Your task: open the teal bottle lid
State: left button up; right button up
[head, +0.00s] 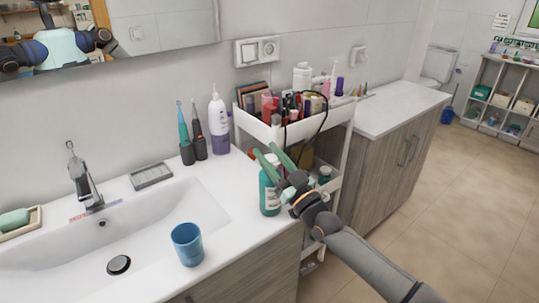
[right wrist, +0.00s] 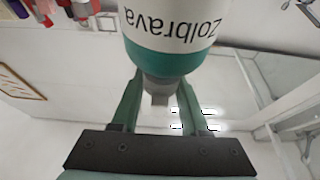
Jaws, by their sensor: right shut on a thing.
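The teal bottle (head: 269,198) stands upright at the right end of the white sink counter, with a pale label band. In the right wrist view the bottle (right wrist: 165,55) appears upside down, its label reading "Zolbrava", with a teal shoulder. Its grey lid (right wrist: 159,86) narrows between the fingers. My right gripper (head: 264,148) reaches in from the lower right, its green fingers on both sides of the bottle's top. It is shut on the lid, which the fingers partly hide in the head view. My left gripper is not in view.
A white cart (head: 343,117) full of cosmetics stands just behind and right of the bottle. A blue cup (head: 187,245) stands by the sink basin (head: 150,228). Toothbrushes (head: 185,145) and a pump bottle (head: 219,125) stand at the wall. Floor is free at right.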

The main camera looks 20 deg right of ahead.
grip_shut()
